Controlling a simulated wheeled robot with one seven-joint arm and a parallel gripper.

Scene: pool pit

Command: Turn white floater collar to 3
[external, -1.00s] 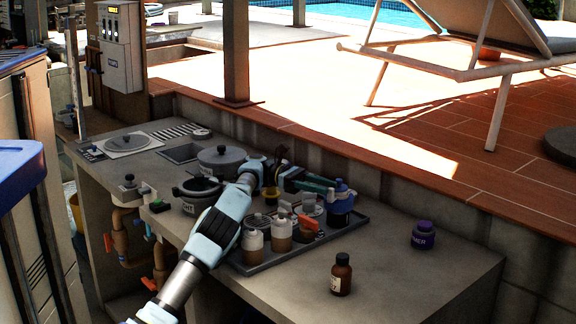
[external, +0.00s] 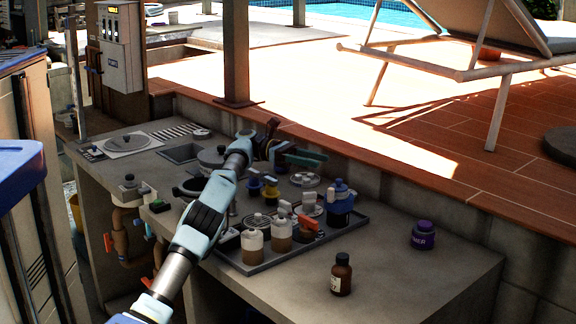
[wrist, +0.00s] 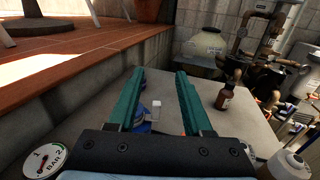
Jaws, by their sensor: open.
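My gripper (external: 310,158) is open and empty above the back of the counter, its teal fingers pointing right. In the wrist view the two fingers (wrist: 160,76) are wide apart with nothing gripped. A blue bottle with a blue top (external: 340,200) stands at the tray's back right, below the fingers. A blue part with a small white block shows between the fingers in the wrist view (wrist: 142,126). Pale round pieces (external: 306,180) lie behind the tray's front bottles. I cannot tell which piece is the white floater, and no collar number is readable.
The grey tray (external: 308,248) holds two white-topped bottles (external: 253,246) and an orange-handled item (external: 308,228). A brown bottle (external: 341,274) and a purple jar (external: 424,235) stand to the right. The counter's right end (external: 450,268) is mostly free.

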